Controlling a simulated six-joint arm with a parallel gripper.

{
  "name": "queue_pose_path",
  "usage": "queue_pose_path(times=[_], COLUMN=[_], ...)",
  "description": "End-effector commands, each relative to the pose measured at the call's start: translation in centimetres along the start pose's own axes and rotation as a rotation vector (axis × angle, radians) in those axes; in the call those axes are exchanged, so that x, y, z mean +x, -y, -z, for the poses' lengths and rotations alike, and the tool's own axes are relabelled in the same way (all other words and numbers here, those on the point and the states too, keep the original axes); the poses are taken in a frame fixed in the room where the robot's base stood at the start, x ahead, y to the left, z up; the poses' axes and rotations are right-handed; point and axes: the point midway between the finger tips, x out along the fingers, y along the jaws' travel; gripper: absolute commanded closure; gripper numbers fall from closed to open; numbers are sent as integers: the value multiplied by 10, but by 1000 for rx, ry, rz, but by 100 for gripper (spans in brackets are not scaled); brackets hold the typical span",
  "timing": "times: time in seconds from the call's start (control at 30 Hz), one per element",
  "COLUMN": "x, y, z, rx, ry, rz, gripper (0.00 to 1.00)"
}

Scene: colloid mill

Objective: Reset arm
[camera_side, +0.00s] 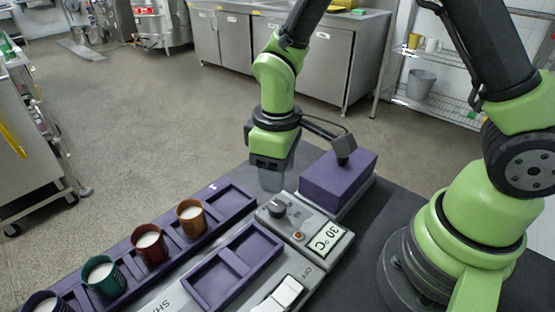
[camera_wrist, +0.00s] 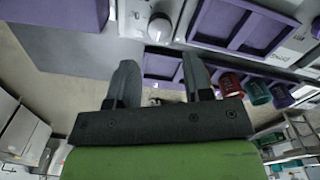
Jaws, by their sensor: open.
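My gripper (camera_side: 270,178) hangs at the end of my green and black arm, above the far end of the machine, beside the black knob (camera_side: 277,208). In the wrist view my gripper (camera_wrist: 160,85) shows two grey fingers spread apart with nothing between them. The grey control panel (camera_side: 312,228) carries the knob and a display (camera_side: 325,236) reading 30 °C. The knob also shows in the wrist view (camera_wrist: 160,27), beyond the fingers.
A purple rack (camera_side: 232,200) holds brown (camera_side: 191,218), red (camera_side: 150,244), green (camera_side: 104,277) and dark purple (camera_side: 45,303) cups with white contents. A purple tray (camera_side: 232,266) lies beside it. A purple block (camera_side: 338,180) stands right of my gripper. Steel cabinets (camera_side: 325,68) stand behind open floor.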

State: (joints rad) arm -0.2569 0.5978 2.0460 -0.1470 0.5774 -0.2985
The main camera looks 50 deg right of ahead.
Motion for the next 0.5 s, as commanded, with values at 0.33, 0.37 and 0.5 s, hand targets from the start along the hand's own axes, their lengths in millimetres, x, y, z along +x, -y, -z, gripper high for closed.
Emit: queue_pose_path(times=[0.33,0.37,0.5], x=[-21,-21,-21], y=[0,0,0], z=[0,0,0], rx=[0,0,0], ry=[1,2,1], rz=[0,0,0], gripper=[54,54,54])
